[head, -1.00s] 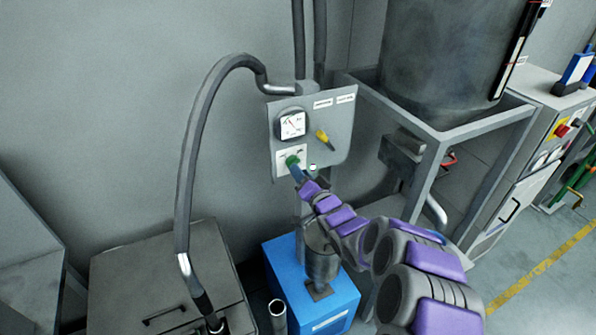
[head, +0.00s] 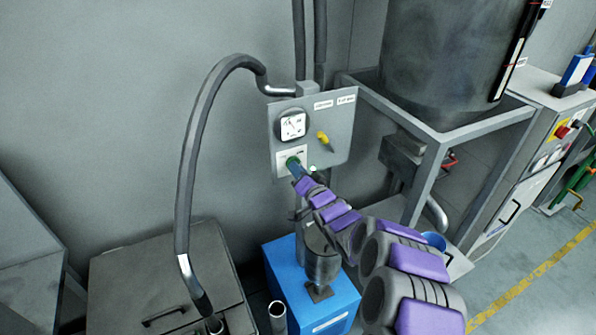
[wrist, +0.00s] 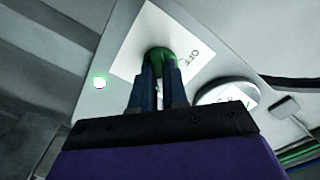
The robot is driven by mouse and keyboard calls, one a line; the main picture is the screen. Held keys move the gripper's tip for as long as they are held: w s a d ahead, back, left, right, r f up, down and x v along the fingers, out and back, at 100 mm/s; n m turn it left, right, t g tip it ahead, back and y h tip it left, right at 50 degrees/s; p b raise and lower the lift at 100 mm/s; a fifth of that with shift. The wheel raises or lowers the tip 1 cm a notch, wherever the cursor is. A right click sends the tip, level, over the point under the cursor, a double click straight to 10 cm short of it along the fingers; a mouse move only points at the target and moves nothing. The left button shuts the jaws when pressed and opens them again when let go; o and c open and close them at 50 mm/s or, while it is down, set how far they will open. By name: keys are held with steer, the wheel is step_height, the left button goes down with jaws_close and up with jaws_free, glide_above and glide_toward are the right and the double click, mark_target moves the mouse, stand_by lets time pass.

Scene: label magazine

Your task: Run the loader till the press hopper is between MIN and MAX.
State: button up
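My gripper (head: 297,170) is at this knob. In the wrist view the fingers (wrist: 160,88) are closed around the green knob (wrist: 160,54), beside a white plate reading OFF. A large grey hopper (head: 445,50) stands at the upper right with a dark level strip (head: 514,50) bearing red marks. Its level is too small to read.
A hose (head: 190,150) arches from the panel to a lidded grey bin (head: 140,285). A blue box (head: 340,292) with a metal cylinder stands below the panel. The hopper's frame (head: 430,165) is right of my arm. Open floor (head: 550,240) lies at right.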

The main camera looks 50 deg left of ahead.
steer(key=shift+f, duration=0.1)
jaws_close()
steer(key=shift+w+d+n, duration=0.1)
steer(key=shift+d+n, duration=0.05)
steer(key=shift+n, duration=0.15)
steer(key=shift+f+n+b, duration=0.15)
steer(key=shift+n+b, duration=1.45)
steer(key=shift+n, duration=2.75)
steer(key=shift+f+n+b, duration=0.1)
steer(key=shift+n+b, duration=1.5)
steer(key=shift+n, duration=2.75)
steer(key=o, duration=0.6)
jaws_free()
steer(key=shift+r, duration=0.2)
steer(key=shift+o, duration=0.2)
